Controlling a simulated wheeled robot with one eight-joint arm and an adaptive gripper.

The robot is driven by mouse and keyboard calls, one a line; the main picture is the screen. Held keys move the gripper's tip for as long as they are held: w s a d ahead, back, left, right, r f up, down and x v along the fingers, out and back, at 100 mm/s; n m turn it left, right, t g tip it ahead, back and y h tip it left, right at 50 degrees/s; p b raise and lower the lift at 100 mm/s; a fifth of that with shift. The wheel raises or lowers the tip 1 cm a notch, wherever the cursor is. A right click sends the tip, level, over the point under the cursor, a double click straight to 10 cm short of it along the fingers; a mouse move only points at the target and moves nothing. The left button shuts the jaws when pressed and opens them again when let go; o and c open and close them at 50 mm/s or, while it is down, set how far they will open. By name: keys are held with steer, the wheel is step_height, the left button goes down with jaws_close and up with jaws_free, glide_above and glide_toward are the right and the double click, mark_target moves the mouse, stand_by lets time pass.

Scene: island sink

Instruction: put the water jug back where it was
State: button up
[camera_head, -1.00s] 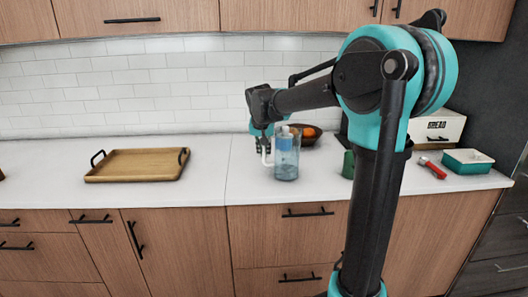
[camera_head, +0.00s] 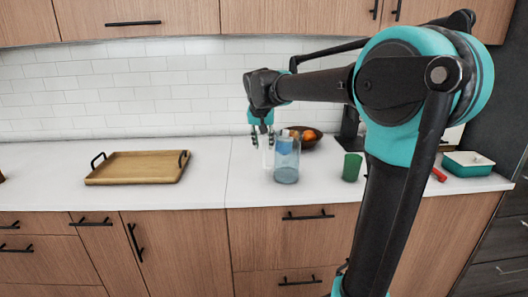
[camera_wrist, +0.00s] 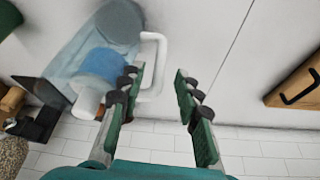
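The water jug (camera_head: 287,165) is a clear bluish vessel with a white handle. It stands upright on the white counter, in front of the fruit bowl. My gripper (camera_head: 263,137) points down just left of the jug's top, at about rim height or above. In the wrist view the jug (camera_wrist: 110,35) is at the upper left, its white handle (camera_wrist: 160,45) near the left fingertip. The fingers of my gripper (camera_wrist: 158,76) are spread apart with nothing pinched between them. Whether a finger touches the handle cannot be told.
A wooden tray (camera_head: 137,168) lies on the left counter. A dark bowl with oranges (camera_head: 308,138) is behind the jug. A green cup (camera_head: 352,167) is to its right. A red-handled item (camera_head: 439,174) and a teal dish (camera_head: 468,164) are farther right. Counter between tray and jug is clear.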

steer(key=v, duration=0.6)
steer(key=shift+n, duration=0.4)
steer(key=s+d+f, duration=0.2)
steer(key=f, duration=0.2)
steer(key=s+d+f, duration=0.3)
steer(key=f, duration=0.2)
steer(key=s+d+f, duration=0.3)
steer(key=f, duration=0.1)
steer(key=shift+s+f, duration=0.1)
steer(key=shift+f, duration=0.25)
steer(key=s+d+f, duration=0.3)
steer(key=s+f, duration=0.5)
steer(key=s, duration=0.1)
steer(key=s+d+f+n+y, duration=0.1)
steer(key=s+d+f, duration=0.1)
steer(key=s+f, duration=0.6)
steer(key=shift+s+d+f, duration=0.4)
steer(key=shift+f, duration=0.05)
